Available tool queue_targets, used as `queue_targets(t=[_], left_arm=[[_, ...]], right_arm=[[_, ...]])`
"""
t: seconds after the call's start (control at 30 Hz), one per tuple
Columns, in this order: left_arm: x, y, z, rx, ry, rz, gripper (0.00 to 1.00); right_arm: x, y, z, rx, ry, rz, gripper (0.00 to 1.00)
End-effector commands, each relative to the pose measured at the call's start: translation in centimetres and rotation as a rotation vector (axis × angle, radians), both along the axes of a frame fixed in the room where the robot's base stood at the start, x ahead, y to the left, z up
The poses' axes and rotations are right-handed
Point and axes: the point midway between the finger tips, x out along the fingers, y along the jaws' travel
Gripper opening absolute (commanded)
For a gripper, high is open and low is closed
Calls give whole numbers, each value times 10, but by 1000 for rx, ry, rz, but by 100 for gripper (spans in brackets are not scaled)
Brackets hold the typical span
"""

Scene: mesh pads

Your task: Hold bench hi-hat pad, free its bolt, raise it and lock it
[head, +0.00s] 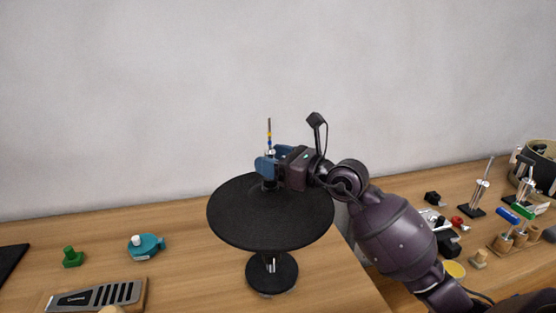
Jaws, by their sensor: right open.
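The hi-hat pad (240,226) is a round black disc on a stand with a round black base (262,281). It sits on the wooden bench. A thin rod (269,130) with coloured bands rises above the middle of the pad. My right gripper (268,167) comes in from the right, just above the pad's centre. Its blue fingers are open and around or beside the fitting at the foot of the rod. The gripper hides most of that fitting, and I cannot see the bolt clearly. My left gripper is not in view.
A green knob (72,257), a teal round part (149,245) and a grey slotted pedal-like piece (97,296) lie at the left. Small stands and handled tools (513,229) crowd the right bench. A pale wall is behind; bench between pad and teal part is clear.

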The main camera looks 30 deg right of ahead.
Motion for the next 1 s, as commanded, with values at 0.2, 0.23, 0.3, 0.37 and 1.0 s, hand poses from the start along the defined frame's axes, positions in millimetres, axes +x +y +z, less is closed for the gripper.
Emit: queue_targets(t=[0.2,0.23,0.3,0.37,1.0], left_arm=[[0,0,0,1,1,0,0],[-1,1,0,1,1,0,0],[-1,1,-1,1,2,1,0],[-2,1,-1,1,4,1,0],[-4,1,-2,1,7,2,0]], right_arm=[[0,0,0,0,0,0,46],[0,0,0,0,0,0,42],[0,0,0,0,0,0,31],[0,0,0,0,0,0,22],[0,0,0,0,0,0,60]])
